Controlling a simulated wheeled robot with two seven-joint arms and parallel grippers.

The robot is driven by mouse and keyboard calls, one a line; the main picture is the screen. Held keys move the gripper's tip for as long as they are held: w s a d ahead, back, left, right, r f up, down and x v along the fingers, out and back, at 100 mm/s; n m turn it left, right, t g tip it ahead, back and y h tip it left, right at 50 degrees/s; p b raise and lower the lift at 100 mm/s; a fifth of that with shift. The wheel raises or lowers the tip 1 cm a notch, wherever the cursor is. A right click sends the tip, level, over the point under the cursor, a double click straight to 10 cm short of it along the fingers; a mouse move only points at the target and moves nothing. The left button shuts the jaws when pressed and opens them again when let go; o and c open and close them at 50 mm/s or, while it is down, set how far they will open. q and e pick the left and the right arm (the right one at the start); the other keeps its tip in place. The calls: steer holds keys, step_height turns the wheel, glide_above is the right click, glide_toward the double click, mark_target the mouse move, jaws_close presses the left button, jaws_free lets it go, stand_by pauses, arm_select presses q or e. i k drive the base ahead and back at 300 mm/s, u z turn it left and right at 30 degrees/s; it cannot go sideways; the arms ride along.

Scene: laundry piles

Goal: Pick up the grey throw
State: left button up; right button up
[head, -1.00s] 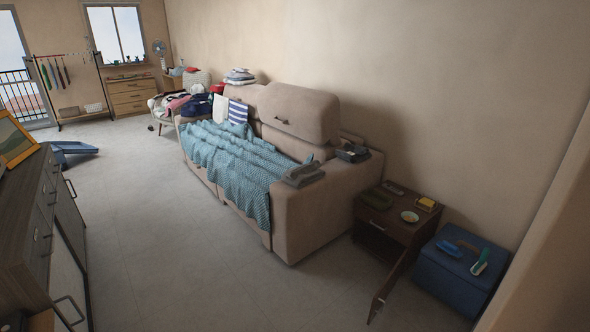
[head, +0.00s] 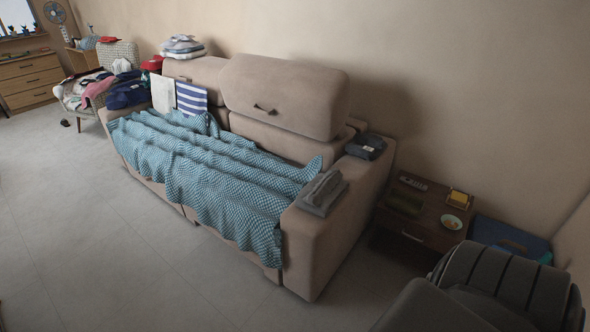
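A grey folded cloth (head: 322,194) lies on the near armrest of the beige sofa (head: 318,255); it is the only plainly grey cloth I see that could be the grey throw. A darker folded item (head: 366,146) with a pale label lies farther back on the same armrest. A teal checked cover (head: 205,165) is draped across the seat and hangs over the front edge. No gripper shows.
A dark side table (head: 418,232) with a yellow item and a small bowl stands right of the sofa. A blue box (head: 512,240) is beyond it, partly hidden by my arm. A laundry-covered chair (head: 80,95) is at the far left. The floor (head: 90,230) before the sofa is clear.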

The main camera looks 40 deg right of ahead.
mark_target(321, 195)
steer(key=i, duration=0.95)
steer(key=z, duration=3.8)
